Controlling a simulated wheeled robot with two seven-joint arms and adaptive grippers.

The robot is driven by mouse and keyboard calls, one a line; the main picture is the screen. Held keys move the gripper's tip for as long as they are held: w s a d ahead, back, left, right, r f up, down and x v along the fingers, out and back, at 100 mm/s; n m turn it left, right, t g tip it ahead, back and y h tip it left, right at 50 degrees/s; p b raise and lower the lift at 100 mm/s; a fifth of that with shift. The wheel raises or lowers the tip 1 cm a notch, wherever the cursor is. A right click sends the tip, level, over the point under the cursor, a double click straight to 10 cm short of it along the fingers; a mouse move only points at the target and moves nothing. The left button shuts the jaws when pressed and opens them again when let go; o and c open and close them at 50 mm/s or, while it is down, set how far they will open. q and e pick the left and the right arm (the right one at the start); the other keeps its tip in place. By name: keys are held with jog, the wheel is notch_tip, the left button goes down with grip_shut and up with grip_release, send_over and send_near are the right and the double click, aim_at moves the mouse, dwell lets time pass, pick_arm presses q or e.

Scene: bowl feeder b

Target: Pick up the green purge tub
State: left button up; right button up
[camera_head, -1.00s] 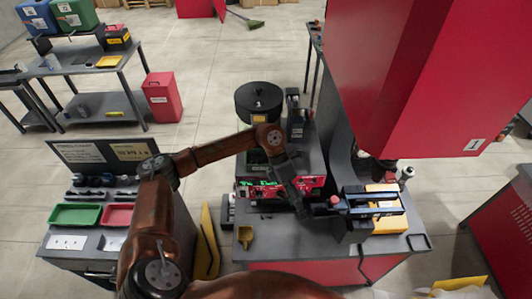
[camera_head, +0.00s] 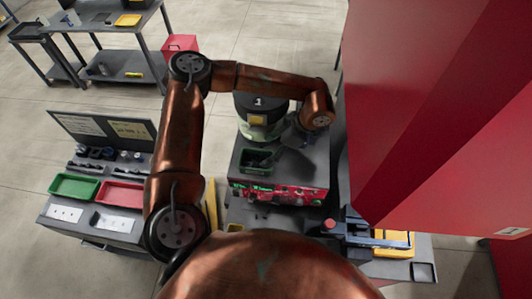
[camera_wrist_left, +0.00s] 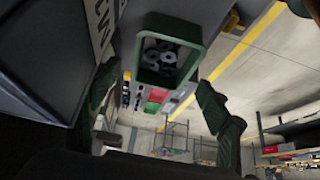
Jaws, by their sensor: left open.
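The green purge tub (camera_head: 257,171) is a small dark green open box on the feeder machine, just in front of the round black bowl. In the left wrist view the tub (camera_wrist_left: 168,75) shows close up, with grey ring-shaped metal parts inside. My left gripper (camera_head: 278,150) reaches in from the right side of the tub, close above its rim. In the left wrist view its two dark fingers (camera_wrist_left: 156,95) are spread apart and empty, with the tub between and just beyond them. Contact cannot be told. My right gripper is not in view.
The black feeder bowl (camera_head: 262,103) stands behind the tub. A red panel with green lights (camera_head: 275,193) is in front. A large red machine housing (camera_head: 440,120) hangs close on the right. A bench at left holds a green tray (camera_head: 75,187) and a red tray (camera_head: 121,194).

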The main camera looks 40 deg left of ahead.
aim_at(250, 164)
pick_arm(q)
jog(key=shift+s+a+f+p, duration=0.85)
jog(key=shift+s+a+f, duration=0.05)
jog(key=shift+s+f, duration=0.3)
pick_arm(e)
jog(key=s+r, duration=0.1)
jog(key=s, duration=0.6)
pick_arm(q)
jog(key=shift+w+a+f+p, duration=0.1)
jog(key=shift+a+f+p, duration=0.25)
jog(key=shift+f, duration=0.3)
jog(key=shift+w+a+f+p, duration=0.1)
jog(key=shift+a+f+p, duration=0.15)
jog(key=shift+f+p, duration=0.25)
jog(key=shift+s+a+f, duration=0.3)
jog(key=shift+s+f, duration=0.15)
jog(key=shift+f, duration=0.35)
jog(key=shift+w+f, duration=0.1)
jog(key=shift+w, duration=0.05)
jog(key=shift+c, duration=0.2)
jog(key=c, duration=1)
jog(key=shift+r, duration=0.2)
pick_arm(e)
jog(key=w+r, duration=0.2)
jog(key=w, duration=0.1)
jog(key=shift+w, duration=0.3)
